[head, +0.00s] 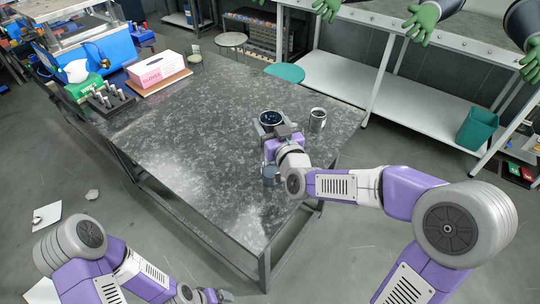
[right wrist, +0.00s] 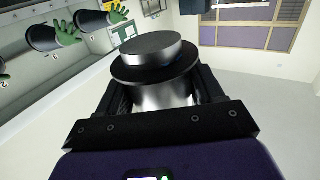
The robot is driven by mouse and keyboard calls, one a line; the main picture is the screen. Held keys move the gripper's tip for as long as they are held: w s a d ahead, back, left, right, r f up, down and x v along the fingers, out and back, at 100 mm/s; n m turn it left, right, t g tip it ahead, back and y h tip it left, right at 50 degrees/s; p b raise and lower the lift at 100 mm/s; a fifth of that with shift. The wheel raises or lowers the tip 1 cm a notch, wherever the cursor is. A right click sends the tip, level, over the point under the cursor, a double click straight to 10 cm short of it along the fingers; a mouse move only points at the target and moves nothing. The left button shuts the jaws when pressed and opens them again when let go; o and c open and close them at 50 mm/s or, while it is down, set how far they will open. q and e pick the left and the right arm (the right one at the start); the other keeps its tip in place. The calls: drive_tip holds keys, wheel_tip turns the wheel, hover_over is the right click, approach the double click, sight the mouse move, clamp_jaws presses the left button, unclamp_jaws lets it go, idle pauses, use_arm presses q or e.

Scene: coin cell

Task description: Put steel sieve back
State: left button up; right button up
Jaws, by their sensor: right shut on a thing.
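My right gripper (head: 277,129) is shut on a round steel piece, which looks like the steel sieve (head: 271,118), over the far right part of the grey stone-topped table (head: 200,140). In the right wrist view the sieve (right wrist: 150,62) is a shiny cylinder with a wide dark rim and a grey disc beyond it, between the two black fingers (right wrist: 160,95). I cannot tell whether it touches the tabletop. A steel cup (head: 317,121) stands upright just right of it. My left gripper (head: 212,296) shows only partly at the bottom edge; its jaws are unclear.
A pink-and-white box (head: 158,70) and a black rack (head: 110,101) with several pegs stand at the table's far left. A bench with green gloves (head: 425,22) stands behind. The middle of the tabletop is clear.

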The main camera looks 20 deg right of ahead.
wheel_tip(320, 180, down, 10)
drive_tip(key=b, duration=0.3)
drive_tip(key=o, duration=1.2)
drive_tip(key=shift+c, duration=0.2)
drive_tip(key=shift+r, duration=0.1)
